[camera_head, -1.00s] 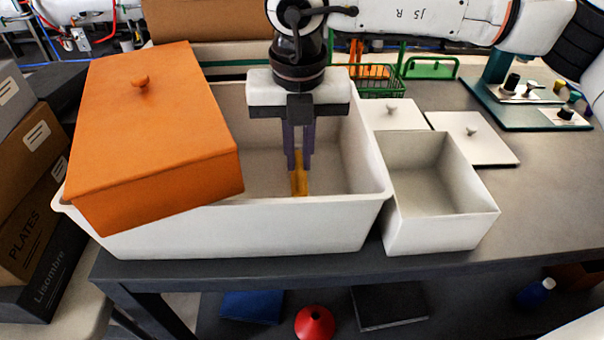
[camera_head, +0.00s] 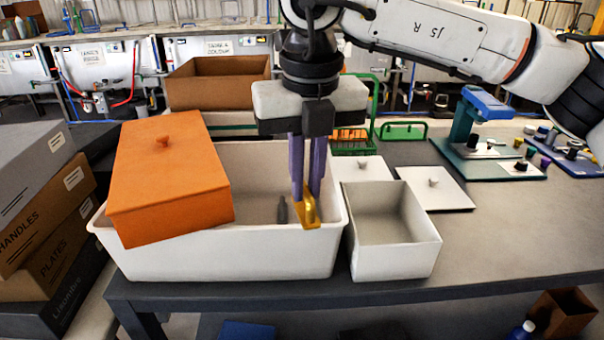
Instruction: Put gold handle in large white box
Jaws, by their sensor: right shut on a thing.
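The large white box (camera_head: 225,257) stands on the dark table, with an orange lidded box (camera_head: 170,185) resting tilted across its left part. My right gripper (camera_head: 306,192) points down at the right part of the large white box. It is shut on the gold handle (camera_head: 308,213), which hangs from the fingertips. The handle's lower end overlaps the box's front rim in the picture; I cannot tell its exact height. A small dark upright thing (camera_head: 282,210) shows inside the box, left of the handle. My left gripper is not in view.
A smaller open white box (camera_head: 395,262) stands just to the right, with two white knobbed lids (camera_head: 435,194) behind it. A green wire basket (camera_head: 352,140) and a brown box (camera_head: 218,84) are farther back.

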